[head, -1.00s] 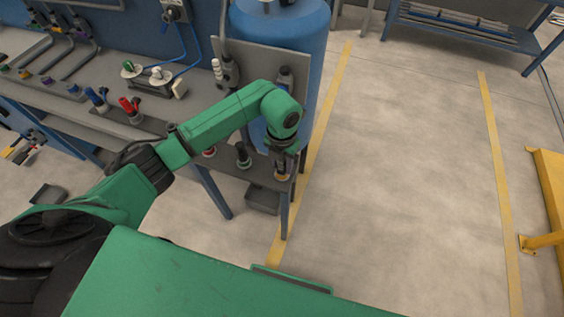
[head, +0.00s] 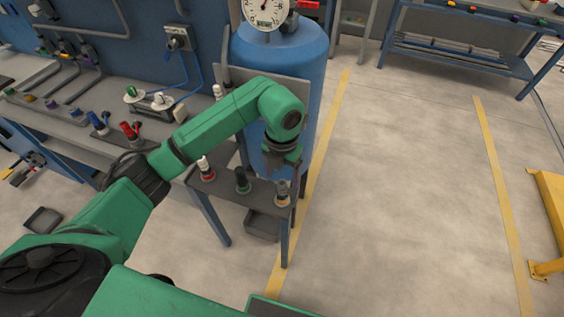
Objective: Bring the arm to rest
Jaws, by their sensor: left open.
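My left arm comes in from the left, and its gripper (head: 280,166) hangs over the right end of a small dark side table (head: 224,190). The gripper is open, and I see nothing held in it. Its fingertips are small and dark against the blue tank. My right gripper is out of view.
A blue tank (head: 300,55) with a gauge stands behind the gripper. The workbench (head: 75,128) at left carries blue and red fittings. A bin (head: 262,226) sits under the side table. Floor at right is clear up to a yellow frame (head: 550,215).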

